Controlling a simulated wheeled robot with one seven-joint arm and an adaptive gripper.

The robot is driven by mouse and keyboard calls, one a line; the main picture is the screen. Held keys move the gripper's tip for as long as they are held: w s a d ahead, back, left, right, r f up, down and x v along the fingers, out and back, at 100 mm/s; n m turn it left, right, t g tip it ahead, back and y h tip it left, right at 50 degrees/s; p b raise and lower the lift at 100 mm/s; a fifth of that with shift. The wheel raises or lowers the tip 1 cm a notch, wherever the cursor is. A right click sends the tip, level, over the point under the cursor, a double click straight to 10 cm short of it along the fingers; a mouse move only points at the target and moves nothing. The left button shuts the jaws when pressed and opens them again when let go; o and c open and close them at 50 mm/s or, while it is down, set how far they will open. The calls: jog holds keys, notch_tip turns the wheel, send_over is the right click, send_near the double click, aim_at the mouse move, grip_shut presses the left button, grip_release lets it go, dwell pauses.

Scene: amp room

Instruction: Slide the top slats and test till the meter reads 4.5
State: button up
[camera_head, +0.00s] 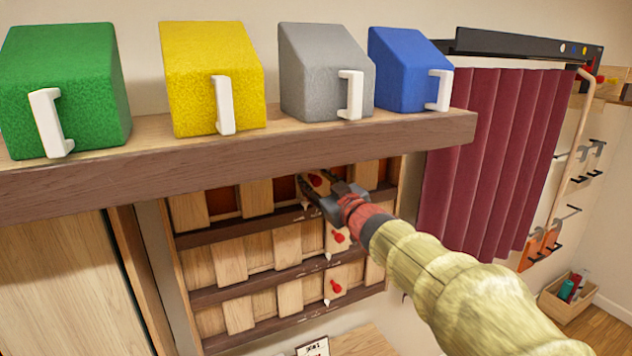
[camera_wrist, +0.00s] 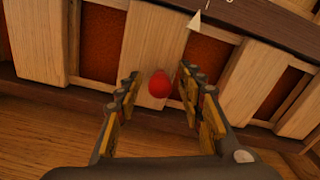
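The slat panel has three rows of wooden slats in dark rails. The top slats (camera_head: 256,198) stand apart, with reddish-brown gaps between them. One top slat with a red knob (camera_head: 316,180) is partly behind my gripper (camera_head: 318,198). In the wrist view this slat (camera_wrist: 154,45) fills the middle, and its red knob (camera_wrist: 159,84) sits between the fingers of my gripper (camera_wrist: 158,92). The fingers are open, with space on both sides of the knob. A white pointer (camera_wrist: 195,20) shows on the dark rail. I cannot make out a meter or its reading.
A wooden shelf (camera_head: 230,160) overhangs the panel and carries green (camera_head: 75,75), yellow (camera_head: 205,75), grey (camera_head: 320,70) and blue (camera_head: 405,70) bins with white handles. A maroon curtain (camera_head: 490,150) hangs to the right. A small crate (camera_head: 572,300) stands at lower right.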

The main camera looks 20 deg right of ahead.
jog(key=s, duration=1.2)
jog(key=shift+d, duration=0.2)
jog(key=shift+w, duration=0.1)
